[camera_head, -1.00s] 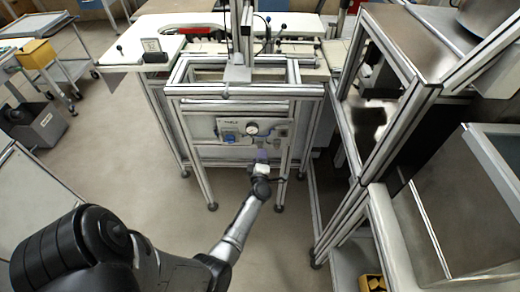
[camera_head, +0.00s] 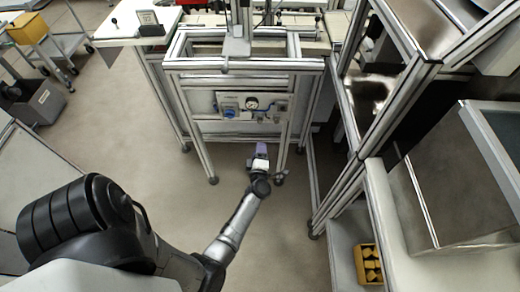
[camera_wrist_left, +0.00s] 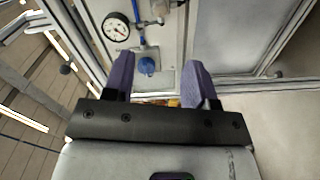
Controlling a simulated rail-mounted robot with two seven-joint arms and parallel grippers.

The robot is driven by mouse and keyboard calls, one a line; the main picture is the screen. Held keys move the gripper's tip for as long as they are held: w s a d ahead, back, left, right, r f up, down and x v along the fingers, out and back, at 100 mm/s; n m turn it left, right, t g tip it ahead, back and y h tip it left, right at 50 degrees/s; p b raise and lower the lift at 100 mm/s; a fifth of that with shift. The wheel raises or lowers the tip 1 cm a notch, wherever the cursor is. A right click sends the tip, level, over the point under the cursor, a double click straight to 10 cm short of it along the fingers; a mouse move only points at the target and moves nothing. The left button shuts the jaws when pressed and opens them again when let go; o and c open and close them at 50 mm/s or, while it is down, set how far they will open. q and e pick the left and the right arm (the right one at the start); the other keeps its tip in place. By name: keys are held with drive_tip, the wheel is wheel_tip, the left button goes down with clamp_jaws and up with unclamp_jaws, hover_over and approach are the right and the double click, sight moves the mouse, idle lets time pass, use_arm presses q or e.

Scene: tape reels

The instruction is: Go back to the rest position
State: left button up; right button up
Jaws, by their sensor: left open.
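My left gripper (camera_head: 261,149) is in the middle of the head view, at the end of the arm that comes in from the lower left. It is in front of the lower part of the aluminium-frame machine (camera_head: 245,67). In the left wrist view its two purple fingers (camera_wrist_left: 160,78) are spread apart with nothing held between them. A gauge panel (camera_head: 253,105) with a dial and a blue knob (camera_wrist_left: 148,66) lies beyond the fingertips. My right gripper is not in view.
An aluminium frame shelf (camera_head: 345,140) stands close on the right. A yellow bin (camera_head: 369,264) sits low at the right. A grey cart (camera_head: 40,103) and a yellow box (camera_head: 31,27) are at the far left. The floor (camera_head: 130,140) left of the machine is clear.

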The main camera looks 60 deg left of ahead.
use_arm(q)
drive_tip(key=shift+w+r, duration=0.1)
idle(0.3)
drive_tip(key=w+d+r+m+t+h, duration=0.1)
drive_tip(key=d+r+m+t+h, duration=0.15)
drive_tip(key=d+m+h, duration=0.55)
drive_tip(key=w+d+r+m+t+h, duration=0.1)
drive_tip(key=d+r+m+t+h, duration=0.15)
drive_tip(key=d+m+h, duration=0.45)
drive_tip(key=s+d+m+g, duration=0.5)
drive_tip(key=s+m, duration=0.2)
drive_tip(key=s, duration=0.4)
drive_tip(key=s+d+m+g, duration=0.5)
drive_tip(key=s+m, duration=0.1)
drive_tip(key=s, duration=0.5)
wheel_tip(320, 180, up, 38)
drive_tip(key=s+g+p, duration=0.1)
drive_tip(key=p, duration=3.7)
drive_tip(key=shift+r, duration=0.25)
drive_tip(key=shift+s+a, duration=0.1)
